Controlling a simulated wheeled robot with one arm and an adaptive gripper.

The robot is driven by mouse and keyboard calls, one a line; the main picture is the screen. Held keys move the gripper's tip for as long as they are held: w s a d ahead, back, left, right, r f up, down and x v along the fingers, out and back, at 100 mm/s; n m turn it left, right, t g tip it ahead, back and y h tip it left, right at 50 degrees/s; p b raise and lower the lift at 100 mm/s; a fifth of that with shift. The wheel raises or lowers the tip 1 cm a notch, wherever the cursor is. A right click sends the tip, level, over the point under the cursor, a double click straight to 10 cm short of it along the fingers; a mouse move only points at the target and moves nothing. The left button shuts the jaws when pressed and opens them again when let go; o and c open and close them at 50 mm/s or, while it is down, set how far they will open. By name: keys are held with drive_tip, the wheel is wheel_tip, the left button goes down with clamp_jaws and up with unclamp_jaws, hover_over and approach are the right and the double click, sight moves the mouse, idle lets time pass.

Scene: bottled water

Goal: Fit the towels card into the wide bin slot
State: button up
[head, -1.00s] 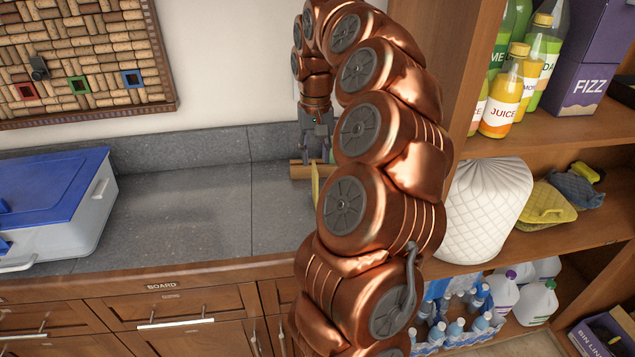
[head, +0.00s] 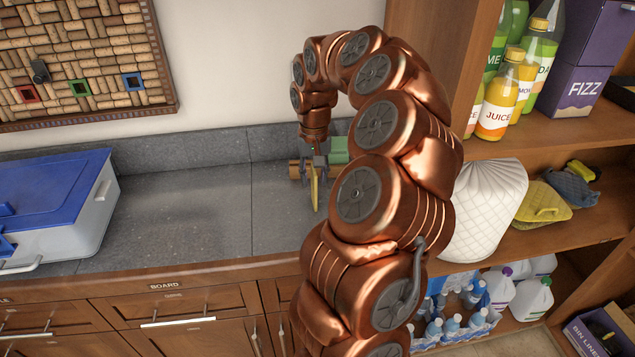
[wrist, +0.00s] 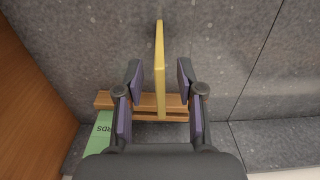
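A thin yellow card (head: 314,190) stands on edge at a small wooden rack (head: 294,170) on the grey counter. No lettering on the card can be read, so I cannot tell whether it is the towels card. In the wrist view the card (wrist: 160,65) is seen edge-on, crossing the rack (wrist: 145,105). My gripper (head: 314,158) is above the rack. In the wrist view my gripper (wrist: 159,80) is open, with one finger on each side of the card and a gap on both sides. I cannot make out a wide bin slot.
A green box (head: 338,149) marked "RDS" in the wrist view (wrist: 101,128) stands beside the rack. A blue-lidded tub (head: 60,190) is on the counter's left, with clear counter between. A wooden shelf unit (head: 560,130) with bottles stands to the right.

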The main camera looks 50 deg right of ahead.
drive_tip(key=shift+f, duration=1.05)
clamp_jaws()
drive_tip(key=shift+r+b, duration=0.7)
drive_tip(key=shift+r, duration=0.9)
drive_tip(key=shift+s+a+r, duration=0.1)
drive_tip(key=shift+s+a, duration=0.05)
drive_tip(key=shift+s, duration=0.05)
drive_tip(key=s+a+r+b, duration=0.1)
drive_tip(key=s+a+b, duration=0.4)
drive_tip(key=s, duration=0.8)
drive_tip(key=a, duration=0.3)
drive_tip(key=shift+a+r, duration=0.3)
drive_tip(key=shift+a, duration=0.1)
